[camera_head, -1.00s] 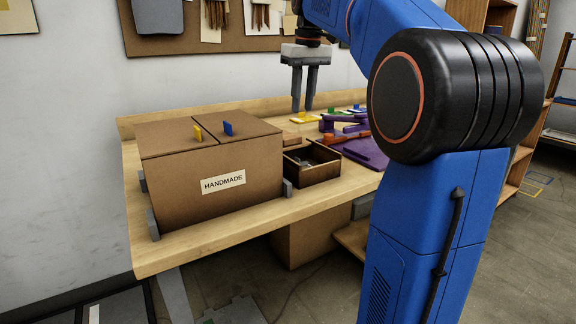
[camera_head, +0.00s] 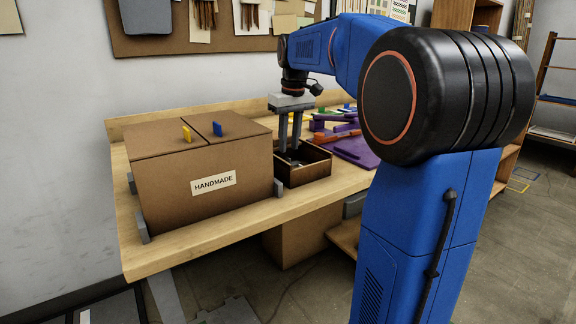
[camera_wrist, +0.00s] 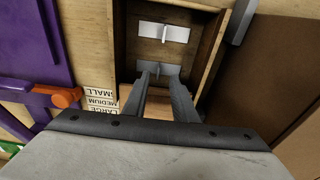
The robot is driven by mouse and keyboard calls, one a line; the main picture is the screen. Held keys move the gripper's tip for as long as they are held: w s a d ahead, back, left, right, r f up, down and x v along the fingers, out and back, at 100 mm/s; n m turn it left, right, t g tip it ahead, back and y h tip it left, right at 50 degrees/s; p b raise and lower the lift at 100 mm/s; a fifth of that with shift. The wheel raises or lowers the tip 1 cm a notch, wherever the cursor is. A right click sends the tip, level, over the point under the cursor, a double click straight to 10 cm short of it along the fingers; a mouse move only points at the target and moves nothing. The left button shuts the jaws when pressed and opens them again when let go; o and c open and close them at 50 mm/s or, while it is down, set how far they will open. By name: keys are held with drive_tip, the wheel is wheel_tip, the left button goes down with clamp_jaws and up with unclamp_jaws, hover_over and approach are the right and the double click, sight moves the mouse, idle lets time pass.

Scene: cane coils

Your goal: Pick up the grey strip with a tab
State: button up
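My gripper (camera_head: 288,148) points straight down over the small open wooden box (camera_head: 318,167), its two fingers apart with a gap between them. In the wrist view, my gripper (camera_wrist: 159,80) has its fingertips at a grey strip with a tab (camera_wrist: 159,68) on the box floor. The strip's tab shows in line with the gap between the fingers; whether the fingers touch it I cannot tell. A lighter, whitish strip with a tab (camera_wrist: 163,32) lies farther along in the same box. In the head view the box front and fingers mostly hide the strips.
A large cardboard box labelled HANDMADE (camera_head: 205,190), with yellow and blue tabs on its lid, stands close left of the wooden box. Purple parts and an orange piece (camera_head: 337,136) lie to the right. Size labels (camera_wrist: 100,100) sit beside the box.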

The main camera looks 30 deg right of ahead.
sight(288, 158)
drive_tip(key=f, duration=0.4)
drive_tip(key=shift+w+d+f, duration=0.15)
drive_tip(key=shift+w+f, duration=0.25)
drive_tip(key=shift+c, duration=0.3)
clamp_jaws()
